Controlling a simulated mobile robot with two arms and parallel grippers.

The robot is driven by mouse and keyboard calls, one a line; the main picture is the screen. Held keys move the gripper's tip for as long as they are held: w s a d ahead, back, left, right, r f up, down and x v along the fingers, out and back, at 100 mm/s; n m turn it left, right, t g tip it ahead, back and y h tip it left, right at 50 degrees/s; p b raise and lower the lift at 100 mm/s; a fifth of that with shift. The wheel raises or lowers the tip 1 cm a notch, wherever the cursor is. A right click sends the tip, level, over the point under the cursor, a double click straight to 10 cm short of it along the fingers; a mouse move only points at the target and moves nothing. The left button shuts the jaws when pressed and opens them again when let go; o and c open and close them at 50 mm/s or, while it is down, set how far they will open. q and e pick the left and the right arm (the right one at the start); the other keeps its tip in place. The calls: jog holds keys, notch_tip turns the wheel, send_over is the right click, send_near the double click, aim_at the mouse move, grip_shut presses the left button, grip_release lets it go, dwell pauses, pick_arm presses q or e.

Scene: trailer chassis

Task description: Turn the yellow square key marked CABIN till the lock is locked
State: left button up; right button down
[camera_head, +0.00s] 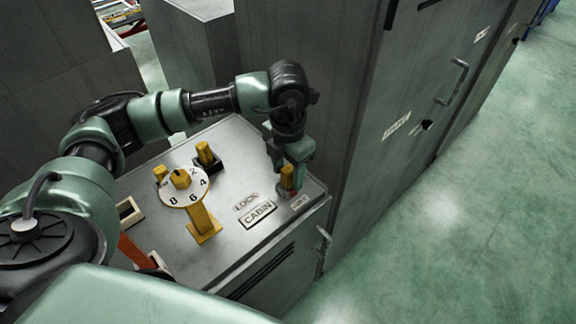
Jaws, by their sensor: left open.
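The yellow square key (287,177) stands at the right end of the grey console top, beside the plates that read LOCK (246,201) and CABIN (258,214). A small red part shows at its base. My left gripper (288,168) points down over the key from above. Its fingers are open, around or right beside the key; I cannot tell whether they touch it. The lock under the key is partly hidden by the gripper. My right gripper is not in view.
A yellow post with a white numbered dial (184,187) stands on the console (232,243). Another yellow key (205,154) stands in a dark holder behind it. A tall grey cabinet (385,130) with a handle rises at the right. Green floor is clear further right.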

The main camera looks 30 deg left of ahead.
pick_arm(q)
jog(key=shift+w, duration=0.1)
jog(key=c, duration=1)
grip_shut()
jog(key=shift+f+m+b, duration=0.15)
jog(key=shift+m+b, duration=0.95)
jog(key=shift+m, duration=0.7)
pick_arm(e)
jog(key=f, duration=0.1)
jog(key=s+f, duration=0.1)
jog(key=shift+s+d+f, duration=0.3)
